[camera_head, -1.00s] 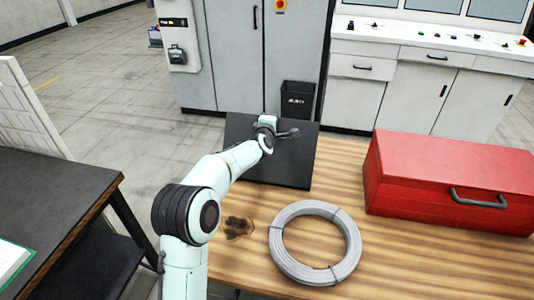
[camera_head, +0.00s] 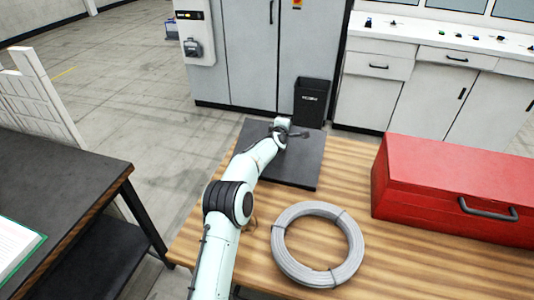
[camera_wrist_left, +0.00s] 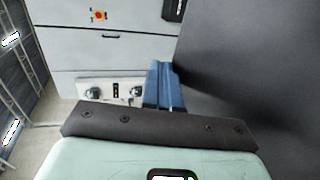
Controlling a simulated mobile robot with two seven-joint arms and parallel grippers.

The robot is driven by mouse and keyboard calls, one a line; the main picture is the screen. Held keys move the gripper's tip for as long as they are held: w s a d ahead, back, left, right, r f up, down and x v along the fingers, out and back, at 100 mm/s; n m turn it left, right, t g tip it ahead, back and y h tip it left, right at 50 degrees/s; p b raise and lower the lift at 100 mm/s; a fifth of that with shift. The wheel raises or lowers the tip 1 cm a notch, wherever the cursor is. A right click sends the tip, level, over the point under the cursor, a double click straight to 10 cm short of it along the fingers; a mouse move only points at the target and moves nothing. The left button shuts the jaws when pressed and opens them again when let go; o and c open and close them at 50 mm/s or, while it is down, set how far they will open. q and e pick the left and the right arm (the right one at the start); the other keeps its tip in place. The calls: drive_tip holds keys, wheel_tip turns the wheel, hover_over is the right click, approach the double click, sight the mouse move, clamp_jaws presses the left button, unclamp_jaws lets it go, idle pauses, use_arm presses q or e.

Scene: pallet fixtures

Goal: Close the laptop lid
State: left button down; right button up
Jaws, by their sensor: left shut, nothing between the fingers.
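The laptop (camera_head: 300,170) is a dark grey slab near the far left edge of the wooden table. Its lid looks down flat or nearly flat; I cannot tell whether a small gap remains. My left arm reaches across its left part. My left gripper (camera_head: 298,135) is at the laptop's far edge, shut and empty. In the left wrist view the blue fingers (camera_wrist_left: 164,86) are together beside a large dark panel (camera_wrist_left: 260,70), which looks like the laptop lid. Contact between them is unclear. My right gripper is not in view.
A coil of grey cable (camera_head: 292,268) lies in front of the laptop. A red toolbox (camera_head: 450,175) stands to its right. A black bin (camera_head: 311,100) and grey cabinets (camera_head: 250,50) are beyond the table. A dark table (camera_head: 60,180) is at left.

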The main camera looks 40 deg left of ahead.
use_arm(q)
drive_tip(key=f, duration=0.1)
drive_tip(key=w+f, duration=0.1)
drive_tip(key=a+f+p, duration=0.1)
drive_tip(key=shift+w+a+f, duration=0.1)
drive_tip(key=shift+w+f, duration=0.25)
drive_tip(key=shift+f, duration=0.05)
drive_tip(key=shift+w+f, duration=0.2)
drive_tip(key=shift+f, duration=0.1)
drive_tip(key=shift+w+f+p, duration=0.2)
drive_tip(key=shift+f+p, duration=0.4)
drive_tip(key=shift+w+a+f+g+h+p, duration=0.15)
drive_tip(key=shift+f+g+h+p, duration=0.15)
drive_tip(key=shift+f+g+p, duration=0.3)
drive_tip(key=shift+f, duration=0.8)
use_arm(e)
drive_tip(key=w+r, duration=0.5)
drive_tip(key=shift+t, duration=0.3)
